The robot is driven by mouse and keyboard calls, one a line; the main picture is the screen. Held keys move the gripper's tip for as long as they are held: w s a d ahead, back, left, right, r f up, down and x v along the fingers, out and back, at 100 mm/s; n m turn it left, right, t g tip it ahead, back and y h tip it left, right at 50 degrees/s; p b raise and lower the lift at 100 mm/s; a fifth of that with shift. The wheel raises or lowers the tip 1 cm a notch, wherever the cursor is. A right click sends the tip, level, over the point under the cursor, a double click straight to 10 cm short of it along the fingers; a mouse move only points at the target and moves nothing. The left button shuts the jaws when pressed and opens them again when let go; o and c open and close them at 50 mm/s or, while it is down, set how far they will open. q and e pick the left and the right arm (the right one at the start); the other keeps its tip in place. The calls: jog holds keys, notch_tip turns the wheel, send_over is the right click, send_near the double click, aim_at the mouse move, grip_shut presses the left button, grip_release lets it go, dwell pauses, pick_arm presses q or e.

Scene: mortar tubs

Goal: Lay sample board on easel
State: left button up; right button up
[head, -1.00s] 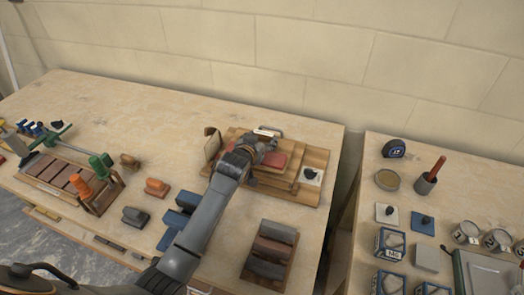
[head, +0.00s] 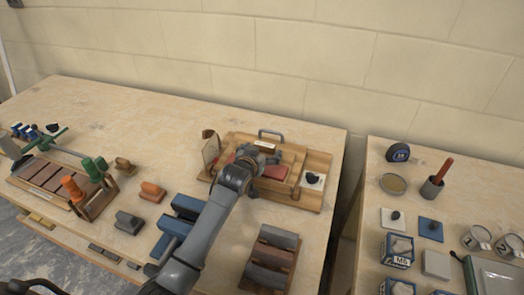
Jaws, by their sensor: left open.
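My left gripper (head: 262,160) is open over a wooden stepped stand (head: 315,160) at the back right of the left table. This stand seems to be the easel. A red board (head: 246,158) lies on the stand, partly hidden under my gripper and arm. I cannot tell whether the fingers touch it.
A block wall stands behind.

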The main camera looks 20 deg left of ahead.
pick_arm(q)
jog(key=shift+r, duration=0.1)
jog(key=v, duration=1.2)
jog(key=shift+r, duration=0.1)
dwell(1.8)
